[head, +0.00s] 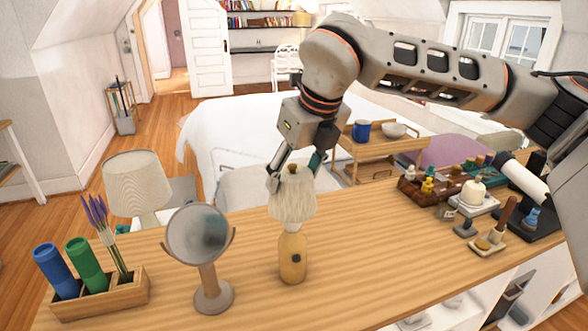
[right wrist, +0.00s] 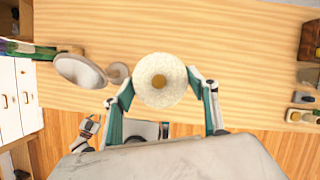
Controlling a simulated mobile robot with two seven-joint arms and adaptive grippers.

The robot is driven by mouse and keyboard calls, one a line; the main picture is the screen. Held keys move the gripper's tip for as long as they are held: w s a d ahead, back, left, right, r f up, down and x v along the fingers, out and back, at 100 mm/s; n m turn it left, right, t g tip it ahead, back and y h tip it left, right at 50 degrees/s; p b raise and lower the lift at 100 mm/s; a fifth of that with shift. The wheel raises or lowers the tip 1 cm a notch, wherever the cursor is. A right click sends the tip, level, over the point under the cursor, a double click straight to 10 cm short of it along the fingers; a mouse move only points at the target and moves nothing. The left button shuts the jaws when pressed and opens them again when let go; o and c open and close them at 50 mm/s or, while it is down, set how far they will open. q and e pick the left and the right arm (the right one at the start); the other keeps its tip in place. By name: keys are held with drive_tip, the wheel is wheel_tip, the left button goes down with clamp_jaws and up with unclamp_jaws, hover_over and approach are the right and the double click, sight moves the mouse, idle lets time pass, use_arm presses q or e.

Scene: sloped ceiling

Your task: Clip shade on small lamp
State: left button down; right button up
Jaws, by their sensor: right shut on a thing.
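The small lamp has a pale wooden base (head: 292,262) standing upright on the wooden table. Its whitish, textured shade (head: 292,200) is directly above the base, with a brown knob on top. My right gripper (head: 293,177) reaches down from above and is shut on the shade. In the right wrist view the round shade (right wrist: 150,94) sits between the two teal-padded fingers. The shade's lower edge meets the base's neck in the head view; I cannot tell whether it is clipped on.
A round mirror (head: 198,236) stands left of the lamp. A wooden planter (head: 110,300) holds blue and green cylinders and lavender. A larger lamp (head: 134,183) is behind. A brown tray (head: 412,195) and a candle stand (head: 480,203) are right; the tabletop between is clear.

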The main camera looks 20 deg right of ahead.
drive_tip(key=shift+f+b, duration=0.95)
drive_tip(key=shift+f, duration=0.5)
drive_tip(key=shift+f+b, duration=1.5)
drive_tip(key=shift+f, duration=0.85)
use_arm(q)
drive_tip(key=shift+s+a+f+b, duration=0.1)
drive_tip(key=shift+s+f+b, duration=0.05)
drive_tip(key=shift+f, duration=1.3)
drive_tip(key=shift+s+a+f+b, duration=0.1)
drive_tip(key=shift+s+f+b, duration=0.05)
drive_tip(key=shift+f, duration=1.3)
use_arm(e)
drive_tip(key=shift+f, duration=0.55)
drive_tip(key=o, duration=1.5)
use_arm(q)
drive_tip(key=shift+w+r, duration=0.1)
drive_tip(key=shift+r, duration=0.05)
use_arm(e)
drive_tip(key=shift+r, duration=0.2)
drive_tip(key=shift+r+p, duration=2.2)
drive_tip(key=shift+r, duration=1.2)
use_arm(q)
drive_tip(key=r, duration=0.2)
drive_tip(key=w+r, duration=0.1)
drive_tip(key=r, duration=0.2)
drive_tip(key=shift+w+r, duration=0.2)
drive_tip(key=shift+r, duration=0.05)
